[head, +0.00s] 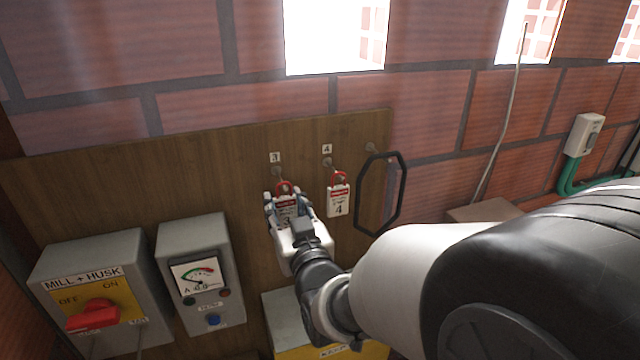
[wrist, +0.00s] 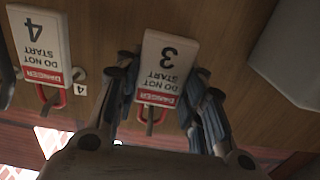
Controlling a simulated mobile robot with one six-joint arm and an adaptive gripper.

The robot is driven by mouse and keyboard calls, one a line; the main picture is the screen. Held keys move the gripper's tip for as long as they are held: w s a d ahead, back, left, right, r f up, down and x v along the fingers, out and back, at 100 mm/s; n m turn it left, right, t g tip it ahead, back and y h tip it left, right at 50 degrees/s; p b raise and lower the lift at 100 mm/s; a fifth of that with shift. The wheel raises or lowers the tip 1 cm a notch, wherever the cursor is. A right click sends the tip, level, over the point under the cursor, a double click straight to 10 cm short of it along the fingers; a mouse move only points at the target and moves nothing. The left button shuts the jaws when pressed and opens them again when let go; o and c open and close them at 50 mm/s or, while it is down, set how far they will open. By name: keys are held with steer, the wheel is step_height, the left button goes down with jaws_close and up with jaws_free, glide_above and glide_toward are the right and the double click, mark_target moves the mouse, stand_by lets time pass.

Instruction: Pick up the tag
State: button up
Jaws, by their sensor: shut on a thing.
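The tag numbered 3 (head: 286,205) is white with a red "DANGER" band and a red loop at its top, in front of the wooden board below the "3" label. My gripper (head: 286,208) is shut on it, with a finger at each side. In the wrist view the tag (wrist: 165,65) appears upside down between my fingers (wrist: 160,95), its "DO NOT START" text readable. A second tag numbered 4 (head: 339,200) hangs from its hook to the right, close to my gripper. It also shows in the wrist view (wrist: 38,45) at the left.
A black ring-shaped loop (head: 362,200) hangs at the board's right end. The grey "MILL + HUSK" switch box (head: 90,268) with a red handle and a grey meter box (head: 196,240) stand at the lower left. The wooden board (head: 130,185) is bare above them.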

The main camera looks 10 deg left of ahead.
steer(key=shift+r, duration=0.15)
steer(key=shift+r, duration=0.25)
steer(key=b+v, duration=1.3)
steer(key=v, duration=0.4)
steer(key=w+d+f+m+t+h+b, duration=0.25)
steer(key=w+d+f+h, duration=0.5)
steer(key=w+f, duration=0.6)
steer(key=w+d+f+m, duration=0.1)
steer(key=w+d+f, duration=0.1)
steer(key=d+f, duration=0.2)
steer(key=w+d+f+m+h+b, duration=0.1)
steer(key=w+d+f, duration=0.1)
steer(key=d+f, duration=0.3)
steer(key=w+d+f+m+h, duration=0.1)
steer(key=w+d+f+m, duration=0.1)
steer(key=d+f, duration=0.3)
steer(key=shift+w+d+f+b, duration=0.15)
steer(key=shift+w+d+b, duration=0.15)
steer(key=shift+w+d, duration=0.35)
